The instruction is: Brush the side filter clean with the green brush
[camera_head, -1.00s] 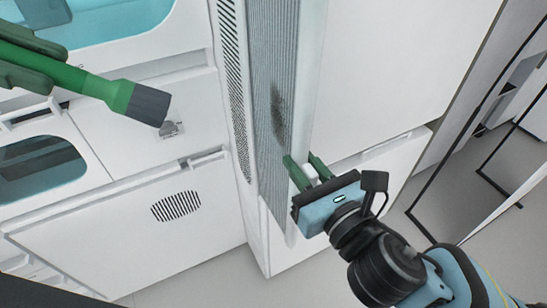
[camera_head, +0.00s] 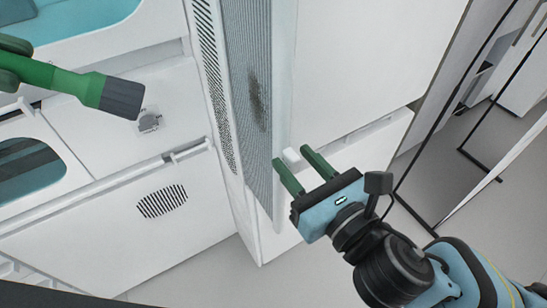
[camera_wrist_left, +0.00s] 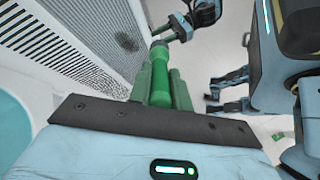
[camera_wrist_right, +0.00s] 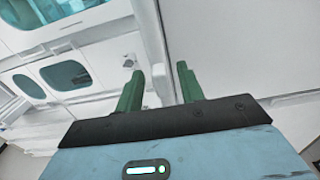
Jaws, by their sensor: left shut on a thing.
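The side filter (camera_head: 240,60) is a tall grey ribbed panel with a dark dirt smudge (camera_head: 257,100) on its face. It also shows in the left wrist view (camera_wrist_left: 85,30), with the smudge at upper middle. The green brush (camera_head: 70,80) has a dark grey bristle end, which is left of the filter and apart from it in the head view. My left gripper (camera_wrist_left: 160,78) is shut around the brush handle. My right gripper (camera_head: 291,158) is open at the filter's right edge, with a small white handle (camera_wrist_right: 163,82) between or just beyond its fingers.
White cabinet fronts with a vent (camera_head: 162,201) and blue windows (camera_head: 25,170) stand left of the filter. A plain white panel (camera_head: 375,50) lies to its right. A black frame (camera_head: 440,150) stands at the far right. Grey floor is open below.

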